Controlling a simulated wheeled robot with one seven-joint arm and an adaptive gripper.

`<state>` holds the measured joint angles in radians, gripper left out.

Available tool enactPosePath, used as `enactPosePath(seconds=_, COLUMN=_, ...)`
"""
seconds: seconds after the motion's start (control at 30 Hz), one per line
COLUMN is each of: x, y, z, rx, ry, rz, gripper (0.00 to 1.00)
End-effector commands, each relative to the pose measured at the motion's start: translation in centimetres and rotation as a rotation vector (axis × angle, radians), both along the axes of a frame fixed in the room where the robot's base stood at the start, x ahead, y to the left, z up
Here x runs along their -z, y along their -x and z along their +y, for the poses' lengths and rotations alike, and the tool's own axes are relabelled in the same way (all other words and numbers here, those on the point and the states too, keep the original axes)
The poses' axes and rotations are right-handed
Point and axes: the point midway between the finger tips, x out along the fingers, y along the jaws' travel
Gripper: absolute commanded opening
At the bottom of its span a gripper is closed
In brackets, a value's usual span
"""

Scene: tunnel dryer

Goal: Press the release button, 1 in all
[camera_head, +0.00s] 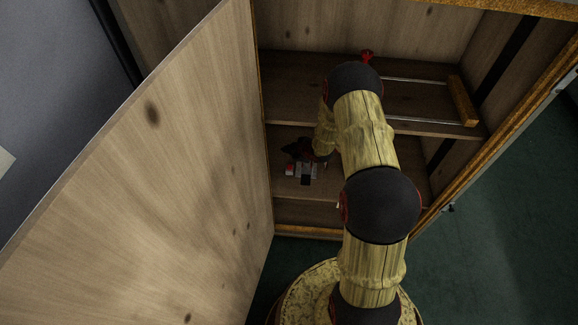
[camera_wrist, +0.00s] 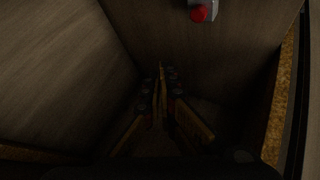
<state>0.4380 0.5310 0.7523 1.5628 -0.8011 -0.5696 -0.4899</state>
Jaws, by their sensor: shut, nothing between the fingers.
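The release button (camera_wrist: 200,14) is a red knob on a small grey box (camera_wrist: 213,6) at the top edge of the wrist view, partly cut off by the frame. My gripper (camera_wrist: 161,72) is shut and empty, with its fingertips below and left of the button in the picture and apart from it. In the head view my gripper's end of the arm is over the lower shelf (camera_head: 325,205) of the open cabinet. A small red and grey shape (camera_head: 291,170) shows there; I cannot tell whether it is the button or part of my gripper.
A large wooden door (camera_head: 180,160) stands open at the left. The upper shelf (camera_head: 290,85) bears a small red object (camera_head: 367,56), thin rods and a wooden bar (camera_head: 462,101). The cabinet's right edge (camera_head: 500,140) bounds the opening. Green floor (camera_head: 510,225) is clear at the right.

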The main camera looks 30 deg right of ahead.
Motion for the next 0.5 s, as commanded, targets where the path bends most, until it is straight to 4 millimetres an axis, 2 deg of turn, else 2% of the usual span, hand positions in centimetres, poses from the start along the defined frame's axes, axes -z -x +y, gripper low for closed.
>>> enactPosePath(seconds=0.27, x=1.8, y=0.0, z=0.0, rx=0.001, ry=-0.001, rz=0.001, gripper=0.00)
enactPosePath(seconds=0.5, x=4.9, y=0.0, z=0.0, rx=0.000, ry=0.000, rz=0.001, gripper=0.00)
